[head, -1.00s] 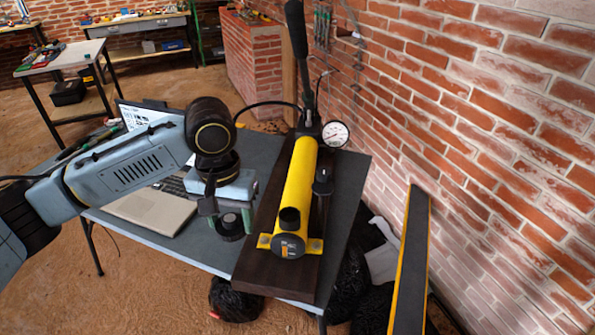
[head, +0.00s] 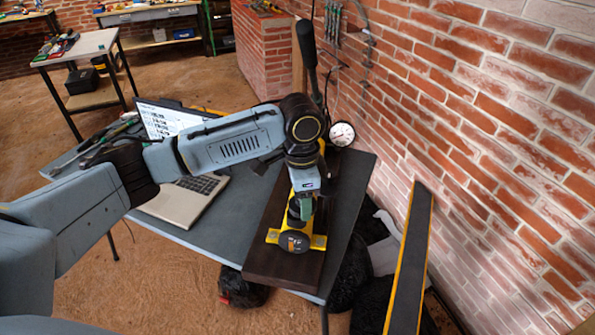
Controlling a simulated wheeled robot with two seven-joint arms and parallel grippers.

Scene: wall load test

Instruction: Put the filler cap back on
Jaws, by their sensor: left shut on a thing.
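The yellow hand pump (head: 272,236) lies on a dark wooden board (head: 283,270) on the table. My left gripper (head: 302,207), with green fingertips, is over the near end of the pump, pointing down. It is shut on the dark filler cap (head: 293,205), which is mostly hidden by the fingers. The cap is at the black filler neck near the pump's round end plate (head: 294,241). Dark on dark, I cannot tell whether cap and neck touch or whether the cap is level. My right gripper is out of view.
The pressure gauge (head: 341,134) and the black pump lever (head: 307,55) stand at the pump's far end. A laptop (head: 182,205) is left of the board. The brick wall (head: 490,150) and a leaning black-and-yellow plank (head: 408,262) bound the right side.

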